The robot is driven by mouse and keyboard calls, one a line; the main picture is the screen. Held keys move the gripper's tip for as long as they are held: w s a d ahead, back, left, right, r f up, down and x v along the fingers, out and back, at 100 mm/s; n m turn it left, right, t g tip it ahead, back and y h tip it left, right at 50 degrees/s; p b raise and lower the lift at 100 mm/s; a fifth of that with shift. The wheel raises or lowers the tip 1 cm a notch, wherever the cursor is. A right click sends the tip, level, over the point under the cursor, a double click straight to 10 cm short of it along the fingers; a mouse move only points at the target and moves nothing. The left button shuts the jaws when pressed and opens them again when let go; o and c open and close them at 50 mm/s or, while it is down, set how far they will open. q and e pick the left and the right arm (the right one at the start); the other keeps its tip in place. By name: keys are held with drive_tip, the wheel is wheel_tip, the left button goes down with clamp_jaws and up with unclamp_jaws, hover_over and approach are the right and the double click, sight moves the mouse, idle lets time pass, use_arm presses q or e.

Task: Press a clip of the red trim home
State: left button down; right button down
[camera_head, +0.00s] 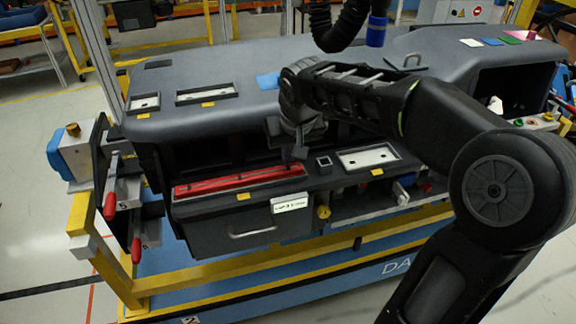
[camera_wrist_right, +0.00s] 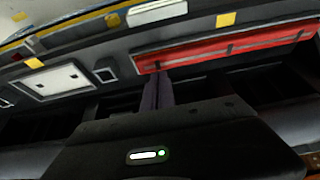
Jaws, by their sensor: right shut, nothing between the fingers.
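The red trim (camera_head: 225,184) is a long narrow strip lying in a dark slot on the front ledge of the grey dashboard module (camera_head: 220,115). It also shows in the right wrist view (camera_wrist_right: 262,41), with a few small dark marks along it. My right gripper (camera_head: 299,153) is shut and empty, pointing down by the trim's right end in the head view. In the right wrist view its fingertips (camera_wrist_right: 157,76) are close to the trim's left end; I cannot tell whether they touch it. My left gripper is not in view.
A pale framed panel (camera_head: 368,157) and a small square socket (camera_head: 324,162) are right of the trim. A white label (camera_head: 290,203) and a drawer handle (camera_head: 253,231) are below. Red-handled levers (camera_head: 110,203) stand at the left. A black hose (camera_head: 338,30) hangs above.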

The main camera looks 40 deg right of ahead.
drive_tip(key=shift+s+f+b, duration=0.1)
drive_tip(key=shift+f+b, duration=0.85)
drive_tip(key=shift+f, duration=0.2)
idle(1.0)
drive_tip(key=shift+r, duration=0.1)
wheel_tip(320, 180, up, 8)
drive_tip(key=p, duration=0.5)
drive_tip(key=shift+p, duration=0.4)
